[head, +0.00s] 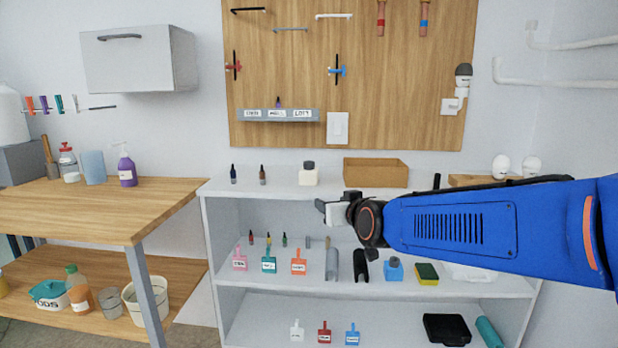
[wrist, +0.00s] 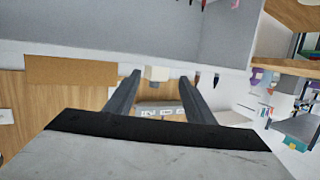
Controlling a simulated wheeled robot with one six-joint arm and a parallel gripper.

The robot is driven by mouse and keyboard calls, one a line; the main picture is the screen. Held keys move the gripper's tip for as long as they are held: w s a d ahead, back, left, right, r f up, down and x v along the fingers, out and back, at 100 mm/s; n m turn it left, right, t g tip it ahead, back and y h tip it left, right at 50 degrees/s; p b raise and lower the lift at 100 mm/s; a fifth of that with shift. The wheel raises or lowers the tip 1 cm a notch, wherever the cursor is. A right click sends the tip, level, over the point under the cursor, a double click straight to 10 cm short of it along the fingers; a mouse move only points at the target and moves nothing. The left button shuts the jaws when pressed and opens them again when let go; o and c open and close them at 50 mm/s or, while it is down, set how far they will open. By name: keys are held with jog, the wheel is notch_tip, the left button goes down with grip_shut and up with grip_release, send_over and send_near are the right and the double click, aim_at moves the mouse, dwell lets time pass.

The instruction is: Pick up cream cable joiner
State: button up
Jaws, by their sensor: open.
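I cannot tell for certain which thing is the cream cable joiner. A cream, block-like body with a dark top (head: 308,175) stands on the shelf unit's top board; it also shows as a cream block (wrist: 157,73) between my fingertips in the wrist view, beyond them. A small pale upright piece (head: 308,242) stands on the middle board. My gripper (head: 322,208) is in front of the shelf unit, just below the top board's edge in the head view. Its two fingers (wrist: 161,79) are apart, with nothing held between them.
An open brown box (head: 375,174) and two dark dropper bottles (head: 248,175) share the top board (head: 270,188). The middle board holds coloured scoop-like tools, a blue bottle (head: 394,269) and a sponge (head: 427,274). A wooden table (head: 90,210) stands left.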

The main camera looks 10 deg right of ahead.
aim_at(310, 165)
jog(key=w+r+t, duration=0.1)
jog(key=w, duration=0.6)
jog(key=w+a+r, duration=0.1)
jog(key=w+r, duration=0.1)
jog(key=w, duration=0.6)
jog(key=w+r+t, duration=0.1)
jog(key=w, duration=0.6)
jog(key=shift+w+a+r+t+h, duration=0.15)
jog(key=shift+w+r+t+h, duration=0.15)
jog(key=shift+w+h, duration=0.1)
jog(key=shift+s, duration=0.1)
jog(key=c, duration=1.2)
